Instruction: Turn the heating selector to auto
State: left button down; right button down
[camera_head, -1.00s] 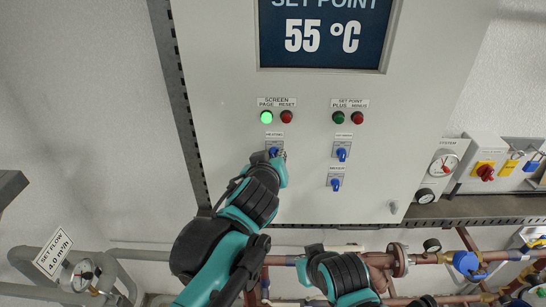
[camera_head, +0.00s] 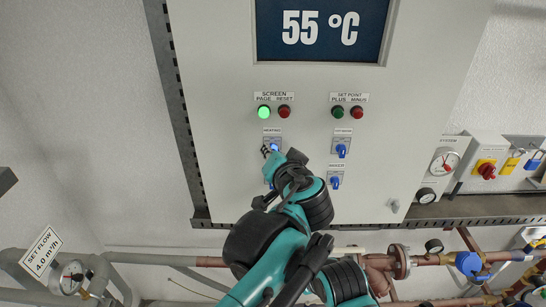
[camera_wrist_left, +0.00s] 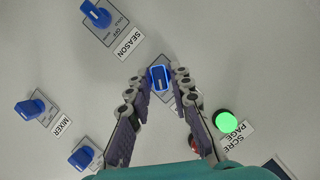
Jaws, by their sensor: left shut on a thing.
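The heating selector (camera_head: 274,147) is a small blue knob on a grey plate below the green and red screen buttons on the cabinet. Its HEATING label shows above it in the head view. My left gripper (camera_head: 270,153) is at this selector, partly covering it. In the left wrist view the blue knob (camera_wrist_left: 159,77) sits between the two fingertips (camera_wrist_left: 160,82), and the gripper is shut on it. Its position marks are too small or hidden to read. My right gripper is not in view.
Other blue selectors are close by: season (camera_wrist_left: 97,14), mixer (camera_wrist_left: 30,108) and circulation (camera_head: 341,150). The lit green page button (camera_head: 264,112) and red reset button (camera_head: 284,112) are just above. The display (camera_head: 320,30) reads 55 °C. Pipes run below the cabinet.

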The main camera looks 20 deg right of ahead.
pick_arm(q)
jog(key=shift+f+m+y+b, duration=0.1)
jog(key=shift+m+y+b, duration=0.3)
jog(key=shift+m, duration=0.4)
jog(key=c, duration=1.5)
grip_release()
jog(key=shift+c, duration=0.2)
jog(key=shift+s, duration=0.1)
jog(key=v, duration=1.2)
jog(key=shift+f, duration=0.25)
jog(key=shift+d, duration=0.1)
jog(key=shift+f, duration=0.1)
